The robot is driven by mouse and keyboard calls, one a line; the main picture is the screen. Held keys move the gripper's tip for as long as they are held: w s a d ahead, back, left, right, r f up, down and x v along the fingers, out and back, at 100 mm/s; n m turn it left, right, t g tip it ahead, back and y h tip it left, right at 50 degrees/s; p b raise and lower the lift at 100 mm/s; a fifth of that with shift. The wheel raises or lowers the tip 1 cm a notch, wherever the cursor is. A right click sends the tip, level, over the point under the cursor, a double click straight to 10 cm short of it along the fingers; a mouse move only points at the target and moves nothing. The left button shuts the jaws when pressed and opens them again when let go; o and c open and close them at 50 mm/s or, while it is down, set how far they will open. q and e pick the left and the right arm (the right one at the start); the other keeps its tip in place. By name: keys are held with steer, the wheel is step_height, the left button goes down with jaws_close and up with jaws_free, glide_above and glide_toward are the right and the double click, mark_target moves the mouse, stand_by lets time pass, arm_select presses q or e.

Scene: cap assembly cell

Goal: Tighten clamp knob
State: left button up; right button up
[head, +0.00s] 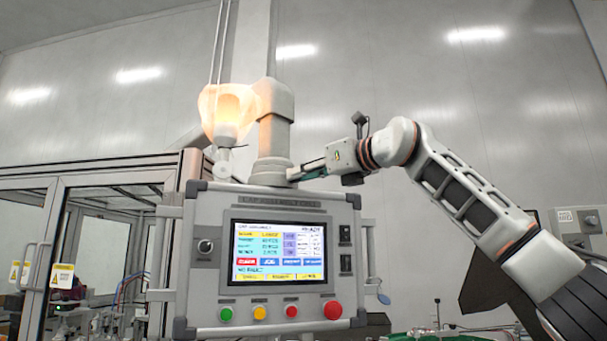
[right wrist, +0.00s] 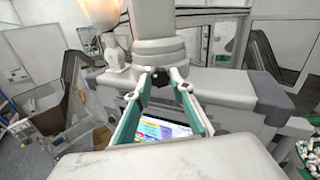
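The control panel (head: 210,262) hangs under a pale round column (head: 273,125) with a collar at its base. My right gripper (head: 296,175) reaches in from the right, just above the panel's top edge and beside the collar. In the right wrist view its two green-sided fingers (right wrist: 162,78) stand apart, pointing at the column (right wrist: 158,50). A small dark part (right wrist: 159,74) shows at the collar between the fingertips; it may be the clamp knob, but it is too small to be sure. I cannot tell whether the fingers touch it. My left gripper is not in view.
The panel has a lit screen (head: 279,252), coloured buttons and a red stop button (head: 332,309) below. A glass-doored enclosure (head: 60,225) stands at the left. Free space lies above the panel to the right.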

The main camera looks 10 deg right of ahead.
steer(key=shift+m, duration=0.3)
arm_select(q)
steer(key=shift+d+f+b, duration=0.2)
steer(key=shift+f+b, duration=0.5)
steer(key=shift+b, duration=0.2)
arm_select(e)
steer(key=shift+m, duration=3.6)
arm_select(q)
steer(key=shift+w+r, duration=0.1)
arm_select(e)
steer(key=o, duration=1.1)
